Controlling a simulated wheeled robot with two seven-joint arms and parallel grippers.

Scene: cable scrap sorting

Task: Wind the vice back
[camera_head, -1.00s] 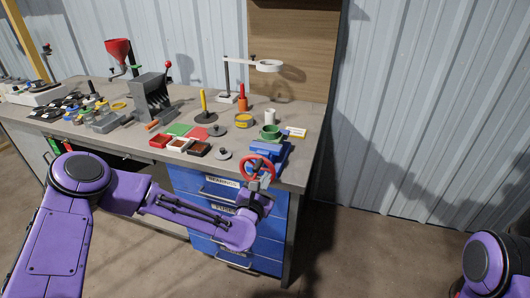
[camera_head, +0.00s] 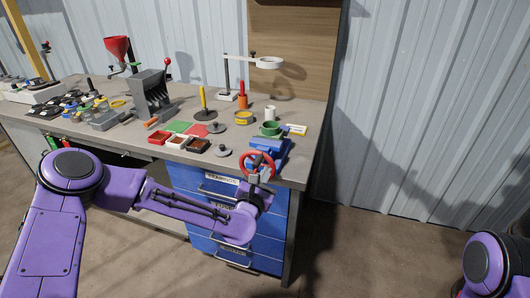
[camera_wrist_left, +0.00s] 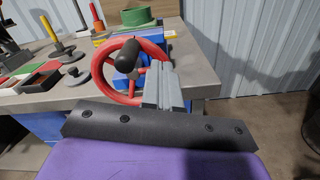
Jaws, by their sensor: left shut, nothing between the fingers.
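The blue vice (camera_head: 271,150) stands at the front right corner of the bench. Its red handwheel (camera_head: 247,160) faces me over the front edge. In the left wrist view the red wheel (camera_wrist_left: 113,78) carries a black knob (camera_wrist_left: 127,57) at its upper middle. My left gripper (camera_head: 259,178) is shut and empty. Its grey fingers (camera_wrist_left: 162,82) show in the left wrist view in front of the wheel's right part and hide some of it. I cannot tell whether they touch the wheel. My right gripper is out of view.
A green round piece (camera_head: 270,129) is at the vice's back. Small trays (camera_head: 175,142), a grey weight-like disc (camera_head: 222,151) and a yellow-post stand (camera_head: 204,107) lie left of the vice. Blue drawers (camera_head: 226,213) are below. The floor right of the bench is clear.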

